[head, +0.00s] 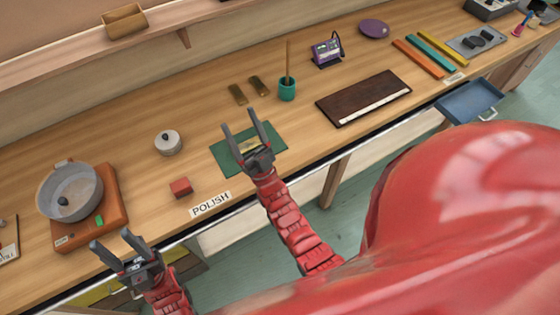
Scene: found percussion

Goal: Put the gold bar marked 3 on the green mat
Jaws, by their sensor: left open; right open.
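The green mat (226,157) lies on the wooden bench near its front edge. A small gold piece (250,145) shows on the mat, partly hidden behind my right gripper; its mark is not readable. Two darker gold bars, a left one (237,94) and a right one (258,85), lie behind the mat; I cannot read their numbers. My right gripper (239,119) is open over the mat, its fingers on either side of the gold piece in the picture; I cannot tell whether it touches. My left gripper (110,237) is open and empty at the bench's front edge.
A teal cup (287,91) with a tall stick stands behind the mat. A dark board (352,99) lies to the right. A pan (70,190) sits far left.

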